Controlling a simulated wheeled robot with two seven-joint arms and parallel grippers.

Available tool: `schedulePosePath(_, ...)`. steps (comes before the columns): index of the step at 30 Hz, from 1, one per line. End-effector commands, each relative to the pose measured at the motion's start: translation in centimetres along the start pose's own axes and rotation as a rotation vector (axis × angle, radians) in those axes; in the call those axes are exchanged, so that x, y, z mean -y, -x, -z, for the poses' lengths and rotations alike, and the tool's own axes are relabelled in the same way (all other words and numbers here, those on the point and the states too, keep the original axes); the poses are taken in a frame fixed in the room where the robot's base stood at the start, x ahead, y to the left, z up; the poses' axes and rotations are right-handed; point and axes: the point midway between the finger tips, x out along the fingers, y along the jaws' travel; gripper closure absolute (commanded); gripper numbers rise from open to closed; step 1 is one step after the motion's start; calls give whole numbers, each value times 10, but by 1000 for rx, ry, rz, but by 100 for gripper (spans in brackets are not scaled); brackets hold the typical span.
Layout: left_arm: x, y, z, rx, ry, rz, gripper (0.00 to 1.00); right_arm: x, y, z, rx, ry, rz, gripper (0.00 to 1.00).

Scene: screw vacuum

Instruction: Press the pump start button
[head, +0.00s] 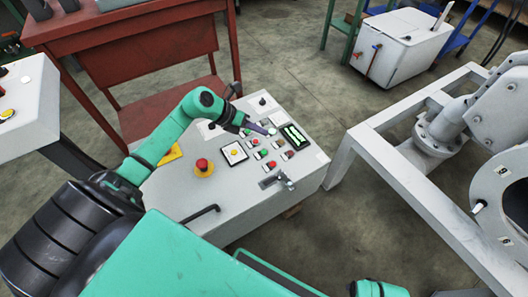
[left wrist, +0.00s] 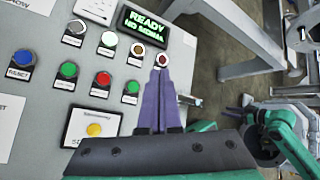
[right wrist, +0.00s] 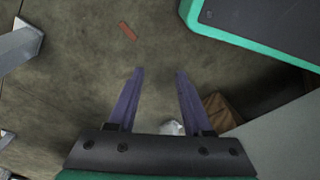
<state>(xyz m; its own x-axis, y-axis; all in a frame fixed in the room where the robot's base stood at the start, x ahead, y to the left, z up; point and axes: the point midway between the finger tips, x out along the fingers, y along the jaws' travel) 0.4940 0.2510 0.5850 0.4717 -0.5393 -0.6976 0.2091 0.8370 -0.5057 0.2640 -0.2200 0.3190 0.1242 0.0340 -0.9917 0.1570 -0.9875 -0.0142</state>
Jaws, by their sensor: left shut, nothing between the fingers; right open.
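The control panel (head: 225,215) is a light grey console with coloured buttons, a red emergency stop (head: 203,165) and a green-lit display (head: 294,136). In the left wrist view the display (left wrist: 145,25) reads "READY" with a second line below. Green buttons (left wrist: 69,70) (left wrist: 133,86), a blue button (left wrist: 23,57) and red buttons (left wrist: 103,78) show there. The small labels are too blurred to say which one is pump start. My left gripper (left wrist: 160,70) is shut and empty, its tips just below a red-centred button (left wrist: 161,60); contact cannot be told. My right gripper (right wrist: 160,72) is open and empty above the floor.
A red table (head: 130,50) stands behind the panel. A grey metal frame (head: 400,180) with pipework is to its right. A white box (head: 403,45) stands at the back right. Open concrete floor (head: 285,65) lies behind the panel.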

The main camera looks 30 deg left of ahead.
Motion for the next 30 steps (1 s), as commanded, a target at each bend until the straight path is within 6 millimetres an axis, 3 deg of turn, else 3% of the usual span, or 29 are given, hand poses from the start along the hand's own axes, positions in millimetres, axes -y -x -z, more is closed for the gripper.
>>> schedulePosePath(11,-15,-22,16,0,2,2,100,10,46,24,-21,12,23,50)
schedulePosePath(23,-29,-40,30,1,2,1,100,17,106,31,-38,27,45,50)
schedulePosePath(30,-41,-57,42,-1,0,1,100,37,105,46,-164,62,97,50)
